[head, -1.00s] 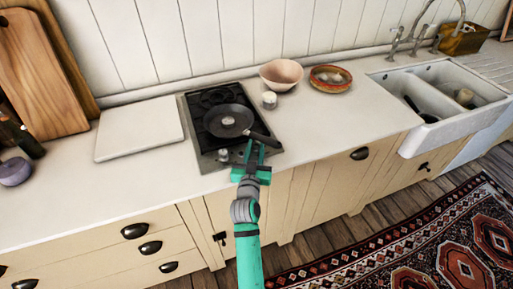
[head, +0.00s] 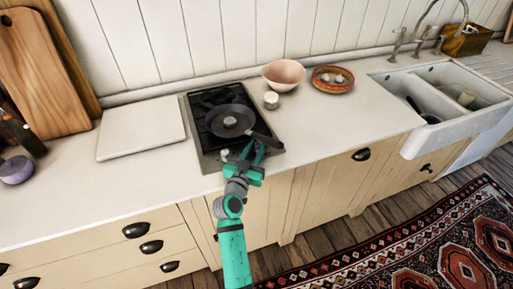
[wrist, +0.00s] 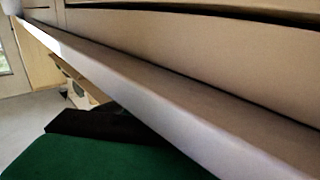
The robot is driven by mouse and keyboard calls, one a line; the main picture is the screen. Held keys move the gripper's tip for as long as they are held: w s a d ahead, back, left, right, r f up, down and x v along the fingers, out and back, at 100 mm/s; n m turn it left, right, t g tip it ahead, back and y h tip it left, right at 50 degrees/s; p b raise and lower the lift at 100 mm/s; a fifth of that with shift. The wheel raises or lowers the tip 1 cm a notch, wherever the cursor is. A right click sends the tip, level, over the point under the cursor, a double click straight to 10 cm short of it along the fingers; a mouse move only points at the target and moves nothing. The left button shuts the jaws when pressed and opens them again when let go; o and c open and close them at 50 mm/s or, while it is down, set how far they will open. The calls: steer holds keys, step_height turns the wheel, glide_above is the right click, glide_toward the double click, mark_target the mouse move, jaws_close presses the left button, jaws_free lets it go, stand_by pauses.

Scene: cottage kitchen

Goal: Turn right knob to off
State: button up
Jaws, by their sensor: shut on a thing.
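A black gas stove (head: 207,165) is set in the white counter, with a frying pan (head: 231,119) on it. One knob (head: 224,155) shows on its front strip. The right knob is hidden behind my gripper. My green gripper (head: 255,152) reaches over the front right of the stove, close to the pan handle (head: 268,141). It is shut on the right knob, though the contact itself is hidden. In the wrist view, a green part of mine fills the lower left; a pale bar crosses the view and no knob can be made out.
A pink bowl (head: 284,74), a small white jar (head: 271,100) and a red-rimmed dish (head: 333,79) stand behind and right of the stove. A white board (head: 141,130) lies to the left.

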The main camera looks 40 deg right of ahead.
steer(key=shift+f, duration=0.1)
steer(key=o, duration=1)
steer(key=shift+o, duration=0.2)
steer(key=v, duration=1)
steer(key=shift+s+a, duration=0.25)
steer(key=shift+a, duration=0.05)
